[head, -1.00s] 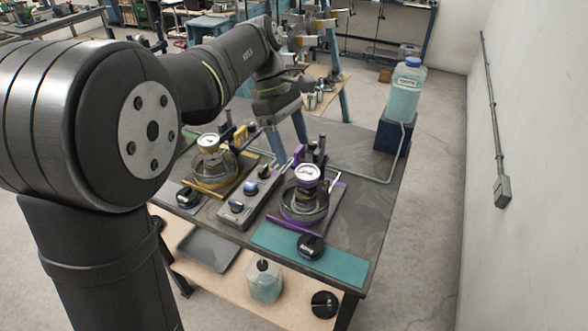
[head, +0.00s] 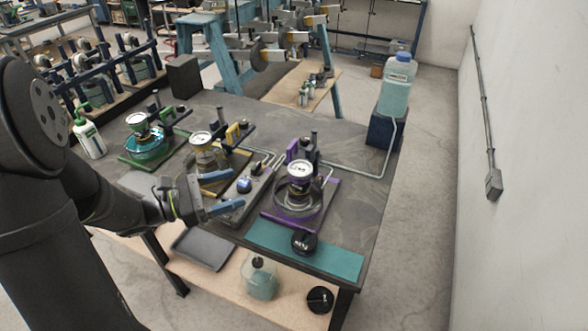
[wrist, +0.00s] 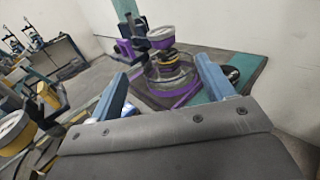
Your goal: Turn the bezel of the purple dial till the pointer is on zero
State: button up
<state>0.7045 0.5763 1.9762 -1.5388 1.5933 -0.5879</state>
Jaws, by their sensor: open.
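The purple dial (head: 299,170) has a white face and sits on top of the purple-based fixture (head: 270,219) at the right of the bench. It also shows in the wrist view (wrist: 161,36), seen from the side. The pointer is too small to read. My gripper (head: 222,191) is open and empty, left of the purple fixture and in front of the yellow one. In the wrist view its two blue fingers (wrist: 166,83) are spread wide, with the purple fixture beyond them. Nothing touches the dial.
A yellow fixture (head: 201,139) and a green fixture (head: 138,120) with similar dials stand to the left. A grey control box (head: 236,206) lies between yellow and purple. A black knob (head: 304,242) is on the teal mat (head: 340,262). A blue-capped jug (head: 397,85) stands at the back right.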

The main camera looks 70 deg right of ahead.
aim_at(289, 171)
jog(key=x, duration=1.6)
jog(key=shift+s, duration=0.1)
jog(key=c, duration=1)
